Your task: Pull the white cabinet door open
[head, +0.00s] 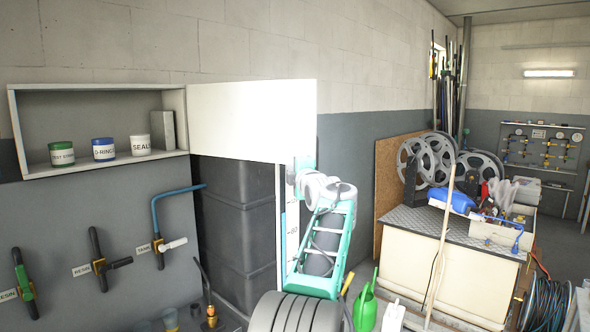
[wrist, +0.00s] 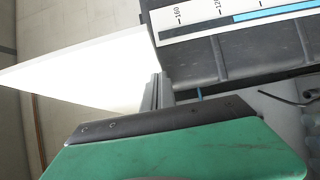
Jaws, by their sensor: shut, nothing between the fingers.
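The white cabinet door (head: 252,120) stands swung wide open at the right side of the grey wall cabinet (head: 98,90). Its interior shows, with several containers on its floor. In the wrist view the door (wrist: 92,72) is a bright white panel at upper left. My gripper (head: 303,163) is at the door's lower right corner in the head view. In the wrist view my gripper's fingers (wrist: 157,92) are shut with nothing held, right beside the door's edge. I cannot tell whether they touch it.
Dark stacked bins (head: 235,215) stand below the door. Valves and a blue pipe (head: 158,212) are on the wall at left. A workbench (head: 455,270) stands at right.

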